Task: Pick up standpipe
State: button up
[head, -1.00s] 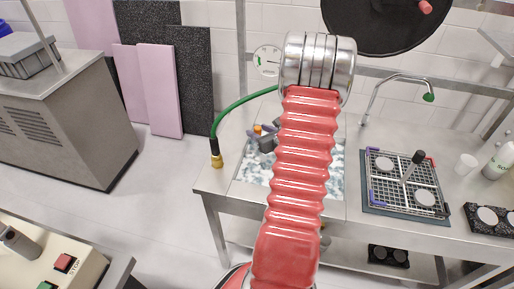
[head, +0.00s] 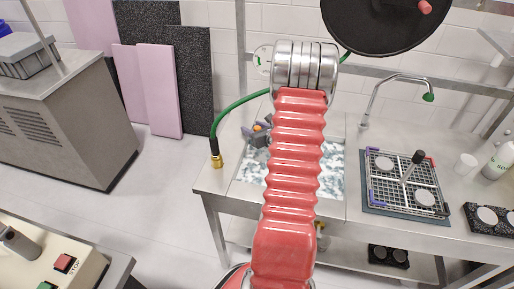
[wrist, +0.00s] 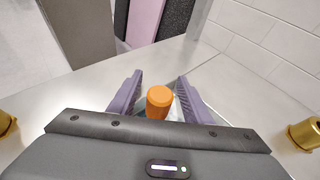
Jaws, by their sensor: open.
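An orange-topped cylinder (wrist: 159,100), which looks like the standpipe, stands between the two purple fingers of my gripper (wrist: 154,96) in the wrist view. The fingers are apart, with a gap showing on each side of the orange top. In the head view the orange part (head: 258,127) shows small at the back left of the sink basin (head: 330,178), beside my gripper (head: 257,136). My red arm hides the middle of the basin. The lower part of the standpipe is hidden, and I cannot tell whether a finger touches it.
A green hose with a brass end (head: 217,161) hangs at the sink's left edge. A faucet (head: 385,85) and a wire rack (head: 403,183) with discs stand right of the sink.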

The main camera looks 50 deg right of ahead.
jog(key=shift+c, duration=0.7)
grip_shut()
